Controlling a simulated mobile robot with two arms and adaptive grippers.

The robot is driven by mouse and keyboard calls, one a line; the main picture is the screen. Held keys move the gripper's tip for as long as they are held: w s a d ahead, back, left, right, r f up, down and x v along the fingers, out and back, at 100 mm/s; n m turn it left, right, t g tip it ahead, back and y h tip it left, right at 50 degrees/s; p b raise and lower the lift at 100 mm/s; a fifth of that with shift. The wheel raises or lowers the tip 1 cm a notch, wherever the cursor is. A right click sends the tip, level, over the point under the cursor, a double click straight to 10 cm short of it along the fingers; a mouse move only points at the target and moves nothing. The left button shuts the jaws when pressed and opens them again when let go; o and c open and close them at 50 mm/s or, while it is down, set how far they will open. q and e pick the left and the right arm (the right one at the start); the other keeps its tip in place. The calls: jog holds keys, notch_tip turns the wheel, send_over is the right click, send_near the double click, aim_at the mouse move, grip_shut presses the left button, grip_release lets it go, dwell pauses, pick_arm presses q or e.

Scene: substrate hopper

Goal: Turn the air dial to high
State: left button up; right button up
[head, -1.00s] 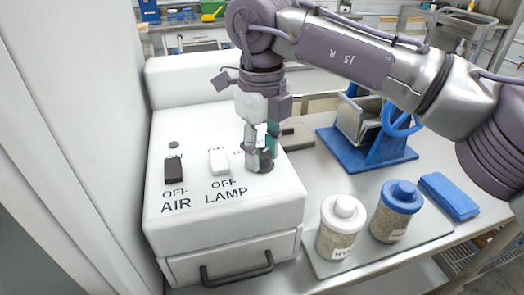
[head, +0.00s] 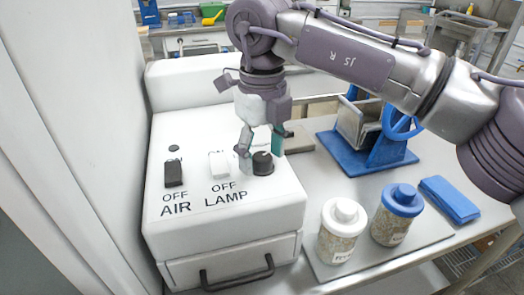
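The black round dial (head: 262,164) stands on the sloped top of the white machine (head: 225,222), right of the LAMP switch. Its pointer mark and scale cannot be made out, and my gripper hides part of the surface behind it. My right gripper (head: 260,153) points down at the dial from above. My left gripper is not in view.
A black AIR switch (head: 173,174) and a white LAMP switch (head: 219,165) sit left of the dial. Right of the machine are a white-lidded jar (head: 341,238), a blue-lidded jar (head: 397,214), a blue cloth (head: 449,200) and a blue stand (head: 368,158). A wall panel stands close on the left.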

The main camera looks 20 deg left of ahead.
aim_at(262, 155)
notch_tip(262, 155, up, 12)
dwell(0.6)
dwell(0.4)
